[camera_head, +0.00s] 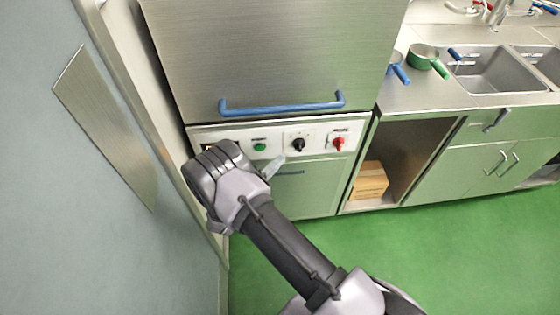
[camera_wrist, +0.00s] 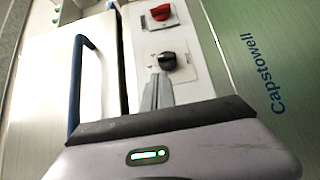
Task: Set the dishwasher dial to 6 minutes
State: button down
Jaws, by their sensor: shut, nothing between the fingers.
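The dishwasher (camera_head: 270,60) is a tall steel unit with a white control panel (camera_head: 316,152) across its front. The black dial (camera_head: 298,144) sits on this panel between a green button (camera_head: 260,147) and a red knob (camera_head: 338,142). In the wrist view the black dial (camera_wrist: 167,61) is just past my fingertips. Its markings are too small to read. My gripper (camera_head: 279,162) is shut and empty, below and left of the dial in the head view. In the wrist view my gripper (camera_wrist: 159,76) points at the dial; I cannot tell whether they touch.
A blue handle bar (camera_head: 280,107) runs above the panel. The wall with a metal plate (camera_head: 100,125) is close on the left. To the right are an open bay with a cardboard box (camera_head: 369,181), a sink (camera_head: 492,70) and green cabinets. The green floor is clear.

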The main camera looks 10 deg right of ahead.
aim_at(297, 143)
jog(key=b+x, duration=0.1)
jog(key=x, duration=0.5)
jog(key=shift+w+d+b, duration=0.2)
jog(key=shift+d+b, duration=0.1)
jog(key=shift+r, duration=0.1)
